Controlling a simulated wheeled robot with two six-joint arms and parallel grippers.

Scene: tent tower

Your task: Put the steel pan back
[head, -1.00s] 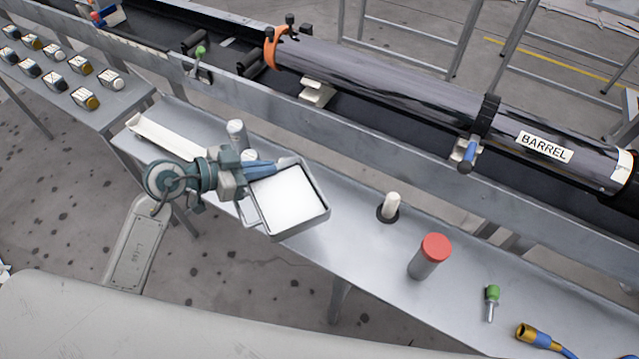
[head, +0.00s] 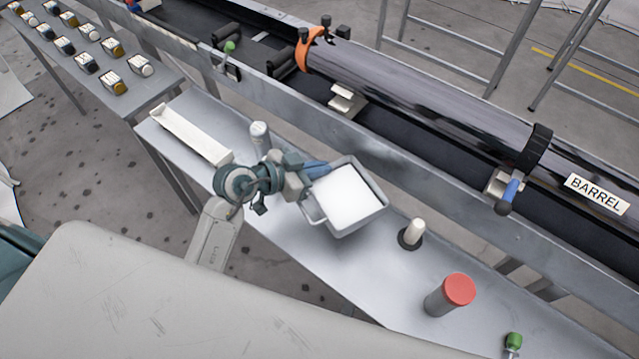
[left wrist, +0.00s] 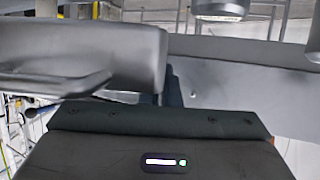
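The steel pan (head: 376,221) is a square, shallow tray with a white inside and a loop handle at its left. It is over the middle of the long steel bench; I cannot tell how high. My left gripper (head: 316,168) reaches its upper left side and appears shut on it. The fingertips are partly hidden. In the left wrist view the pan (left wrist: 85,55) fills the left side, seen close and edge-on, in front of the dark gripper body. My right gripper is not in view.
On the bench (head: 290,245) stand a white-topped peg (head: 413,232), a red-capped cylinder (head: 452,295) and a green-topped piece (head: 513,343). A long white channel (head: 190,135) and a pale cylinder (head: 260,138) lie left. The barrel (head: 440,110) rests on the rail behind.

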